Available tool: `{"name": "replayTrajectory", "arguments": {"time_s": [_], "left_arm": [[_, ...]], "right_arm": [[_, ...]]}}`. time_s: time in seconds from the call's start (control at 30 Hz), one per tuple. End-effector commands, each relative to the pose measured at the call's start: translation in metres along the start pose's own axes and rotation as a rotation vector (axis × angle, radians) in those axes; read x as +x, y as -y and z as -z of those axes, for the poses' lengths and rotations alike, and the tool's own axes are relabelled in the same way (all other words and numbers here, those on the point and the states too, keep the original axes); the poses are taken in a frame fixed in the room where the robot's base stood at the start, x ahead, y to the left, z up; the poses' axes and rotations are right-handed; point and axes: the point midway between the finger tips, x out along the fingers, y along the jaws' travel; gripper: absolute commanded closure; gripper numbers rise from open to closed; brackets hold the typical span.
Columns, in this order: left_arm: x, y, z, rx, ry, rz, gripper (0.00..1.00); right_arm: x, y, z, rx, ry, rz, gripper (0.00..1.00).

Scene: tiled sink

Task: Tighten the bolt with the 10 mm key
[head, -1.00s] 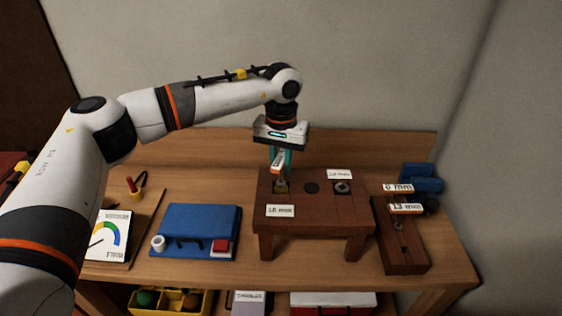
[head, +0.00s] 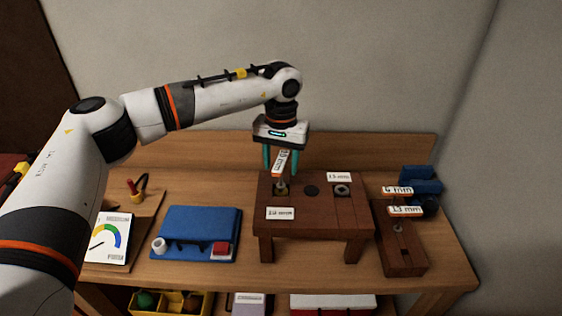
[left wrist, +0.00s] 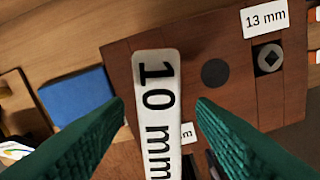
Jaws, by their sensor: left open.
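The 10 mm key (head: 281,163) stands nearly upright at the left position of the small wooden stand (head: 315,225), its white label facing out. A brassy part (head: 282,188) shows at its foot; the bolt under it is hidden. My left gripper (head: 280,168) is above the stand, fingers open on both sides of the key's label. In the left wrist view the 10 mm key (left wrist: 157,110) lies between the two green fingers, with gaps on both sides. A 10 mm card (head: 280,213) is in front. My right gripper is not in view.
A 13 mm card (head: 339,177) and a bolt head (head: 342,190) are at the stand's right. The 6 mm key (head: 397,190) and 13 mm key (head: 405,210) are by the dark wooden rack (head: 405,255). A blue case (head: 200,225) and a gauge card (head: 108,240) lie left.

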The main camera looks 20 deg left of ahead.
Motion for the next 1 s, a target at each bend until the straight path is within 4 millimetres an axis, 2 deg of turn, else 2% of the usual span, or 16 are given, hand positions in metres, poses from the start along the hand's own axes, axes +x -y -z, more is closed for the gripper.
{"name": "replayTrajectory", "arguments": {"time_s": [0.1, 0.7, 1.0], "left_arm": [[-0.013, 0.0, 0.0, 0.0, 0.001, 0.001, 0.49], [-0.06, 0.0, 0.0, 0.0, -0.001, 0.0, 0.49], [-0.061, 0.0, 0.0, 0.0, 0.0, 0.0, 0.49]], "right_arm": [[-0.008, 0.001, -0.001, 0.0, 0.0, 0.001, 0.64], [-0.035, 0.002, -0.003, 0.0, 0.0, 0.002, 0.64], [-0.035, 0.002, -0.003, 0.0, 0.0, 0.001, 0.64]]}}
